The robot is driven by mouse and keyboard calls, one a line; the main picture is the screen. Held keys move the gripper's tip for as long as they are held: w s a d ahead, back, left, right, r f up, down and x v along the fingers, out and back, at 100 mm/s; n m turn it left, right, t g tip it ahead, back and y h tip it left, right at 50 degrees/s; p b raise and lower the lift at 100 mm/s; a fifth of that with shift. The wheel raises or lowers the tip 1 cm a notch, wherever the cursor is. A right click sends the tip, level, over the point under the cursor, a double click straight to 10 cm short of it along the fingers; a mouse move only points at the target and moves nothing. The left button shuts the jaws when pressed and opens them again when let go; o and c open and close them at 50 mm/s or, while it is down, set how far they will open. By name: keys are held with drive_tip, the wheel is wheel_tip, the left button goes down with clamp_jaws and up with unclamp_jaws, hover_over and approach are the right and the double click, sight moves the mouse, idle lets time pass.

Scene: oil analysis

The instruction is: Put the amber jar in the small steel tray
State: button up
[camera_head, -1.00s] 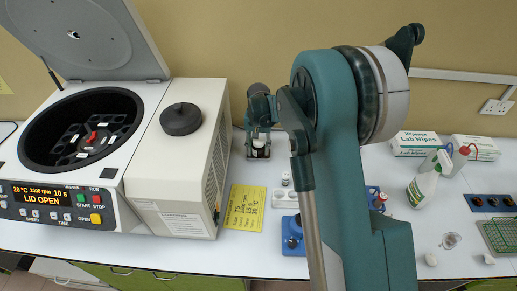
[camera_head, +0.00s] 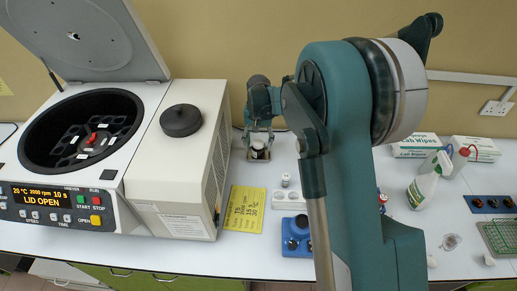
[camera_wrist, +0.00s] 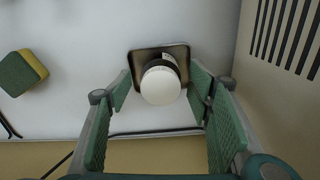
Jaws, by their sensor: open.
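The jar (camera_head: 259,147) has a white lid and a dark body. It stands upright at the back of the bench, right of the centrifuge. In the wrist view the jar (camera_wrist: 161,84) stands inside the small steel tray (camera_wrist: 160,47), whose dark rim shows around it. The tray (camera_head: 258,158) also shows under the jar in the head view. My gripper (camera_head: 258,137) is open just above the jar. In the wrist view its green-padded fingers (camera_wrist: 160,100) are spread on both sides of the jar, with gaps showing. The lid hides much of the jar's body.
The centrifuge (camera_head: 175,150) stands close on the left with its lid open. A yellow note (camera_head: 243,209), a white rack (camera_head: 288,199) and a blue stand (camera_head: 296,240) lie in front. A green-yellow sponge (camera_wrist: 22,73) shows in the wrist view. My arm covers mid-bench.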

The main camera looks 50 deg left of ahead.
wheel_tip(320, 180, up, 8)
drive_tip(key=shift+r, duration=0.1)
idle(0.4)
idle(0.5)
drive_tip(key=shift+d, duration=0.1)
